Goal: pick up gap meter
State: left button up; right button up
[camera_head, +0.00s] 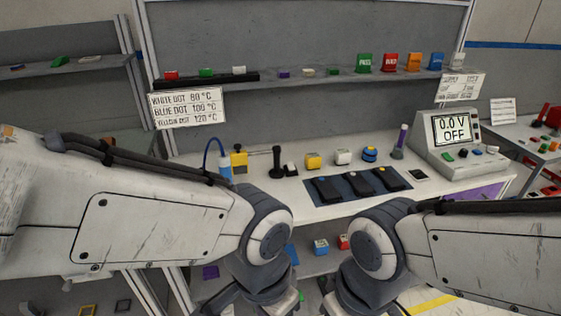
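I cannot tell for sure which item is the gap meter. A small yellow-and-black device (239,162) stands on the workbench (440,186) at its left, beside a blue-and-white bottle (224,166) with a curved tube. Several flat black pieces lie on a dark blue mat (316,195) in the middle of the bench. A small black flat item (419,175) lies right of the mat. My two arms reach in from the left and right, in front of the bench. Neither gripper's fingers show.
A grey console (447,146) reading "0.0 V OFF" stands at the bench's right. My arms hide the bench's front left.

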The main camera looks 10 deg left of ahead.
aim_at(313, 160)
jog(key=u, duration=0.45)
jog(key=k, duration=0.55)
jog(key=z, duration=0.5)
jog(key=i, duration=1.7)
jog(key=u, duration=0.75)
